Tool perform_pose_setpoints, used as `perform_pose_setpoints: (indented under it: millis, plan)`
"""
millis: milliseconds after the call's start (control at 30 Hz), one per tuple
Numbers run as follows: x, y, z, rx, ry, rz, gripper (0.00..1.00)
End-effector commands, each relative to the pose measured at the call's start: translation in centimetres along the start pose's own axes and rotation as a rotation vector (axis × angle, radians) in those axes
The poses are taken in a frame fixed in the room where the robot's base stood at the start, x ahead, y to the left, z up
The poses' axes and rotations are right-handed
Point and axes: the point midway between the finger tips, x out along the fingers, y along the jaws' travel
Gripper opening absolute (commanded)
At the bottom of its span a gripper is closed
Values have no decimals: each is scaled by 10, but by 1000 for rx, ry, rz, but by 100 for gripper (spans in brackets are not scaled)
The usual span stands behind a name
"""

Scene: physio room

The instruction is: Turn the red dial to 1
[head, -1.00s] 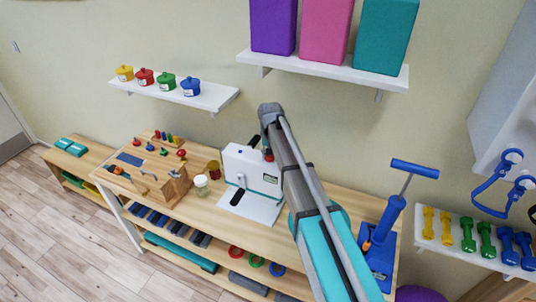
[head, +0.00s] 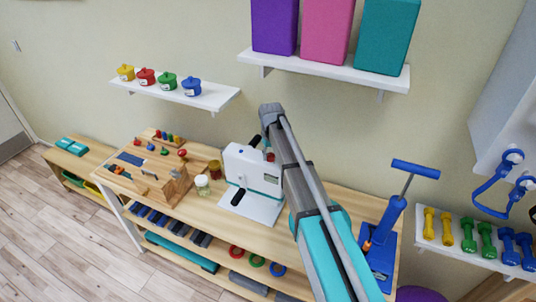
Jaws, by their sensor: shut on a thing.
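The white machine (head: 237,165) with a teal stripe stands on the wooden bench against the wall. A small red part (head: 270,157), which looks like the red dial, shows at its upper right, close beside my arm. My gripper (head: 267,147) is at this spot, shut on the red dial and mostly hidden by my arm and wrist. The dial's marks and setting are too small to read.
Left of the machine are jars (head: 202,185) and a wooden board with pegs and knobs (head: 145,170). A blue pump-like device (head: 382,240) stands at the right. Shelves with pots (head: 192,86) and foam blocks (head: 385,35) hang above.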

Motion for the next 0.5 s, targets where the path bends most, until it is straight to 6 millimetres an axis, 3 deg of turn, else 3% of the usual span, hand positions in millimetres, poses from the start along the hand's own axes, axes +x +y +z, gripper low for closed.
perform_pose_setpoints:
  millis: [33, 67, 233, 500]
  plan:
    - [0, 2, -1, 0, 1, 4, 0]
    - [0, 2, -1, 0, 1, 4, 49]
    - [0, 2, 0, 1, 0, 3, 80]
    - [0, 2, 0, 2, -1, 2, 81]
